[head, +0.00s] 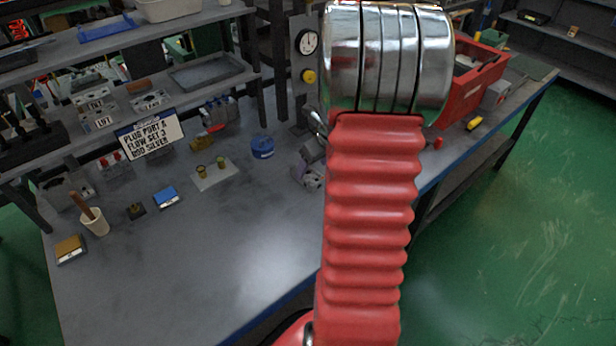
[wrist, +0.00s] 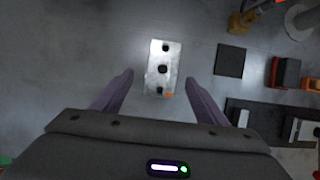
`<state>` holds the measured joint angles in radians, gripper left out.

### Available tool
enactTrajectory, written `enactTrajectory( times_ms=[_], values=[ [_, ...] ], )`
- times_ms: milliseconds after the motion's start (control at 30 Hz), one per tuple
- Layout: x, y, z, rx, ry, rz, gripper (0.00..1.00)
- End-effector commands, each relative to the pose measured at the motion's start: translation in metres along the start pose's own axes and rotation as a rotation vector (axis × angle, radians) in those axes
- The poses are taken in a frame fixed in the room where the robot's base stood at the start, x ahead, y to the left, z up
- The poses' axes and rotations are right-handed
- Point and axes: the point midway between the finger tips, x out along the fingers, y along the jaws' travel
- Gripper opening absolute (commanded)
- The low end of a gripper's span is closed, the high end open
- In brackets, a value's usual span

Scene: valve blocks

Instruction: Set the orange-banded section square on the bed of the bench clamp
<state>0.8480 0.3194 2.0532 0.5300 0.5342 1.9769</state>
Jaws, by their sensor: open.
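A silver block (wrist: 156,84) with a row of black holes and a small orange mark at its near end lies on the grey bench in the wrist view. It looks like the orange-banded section. My gripper (wrist: 160,77) is open, with one purple finger on each side of the block and gaps between. I cannot tell how high the fingers are above the bench. In the head view my red arm hides most of the gripper and block. A dark fixture (wrist: 245,104) with pale parts, at the lower right of the wrist view, may be the bench clamp; I cannot be sure.
A dark square pad (wrist: 230,60) and a red-and-black object (wrist: 285,72) lie right of the block. In the head view a sign (head: 151,135), blue round item (head: 262,148) and pale plate with two plugs (head: 214,181) stand left of my arm.

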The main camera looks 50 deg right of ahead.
Motion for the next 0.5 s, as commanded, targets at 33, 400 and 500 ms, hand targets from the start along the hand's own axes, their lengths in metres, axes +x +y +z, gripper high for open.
enactTrajectory(
  times_ms=[33, 400, 500],
  values=[
    [0.0033, 0.0000, 0.0001, -0.001, 0.000, 0.000, 0.67],
    [0.0057, -0.0001, 0.0002, -0.001, 0.000, -0.001, 0.67],
    [0.0094, -0.0003, 0.0001, 0.000, 0.000, 0.000, 0.67]
  ],
)
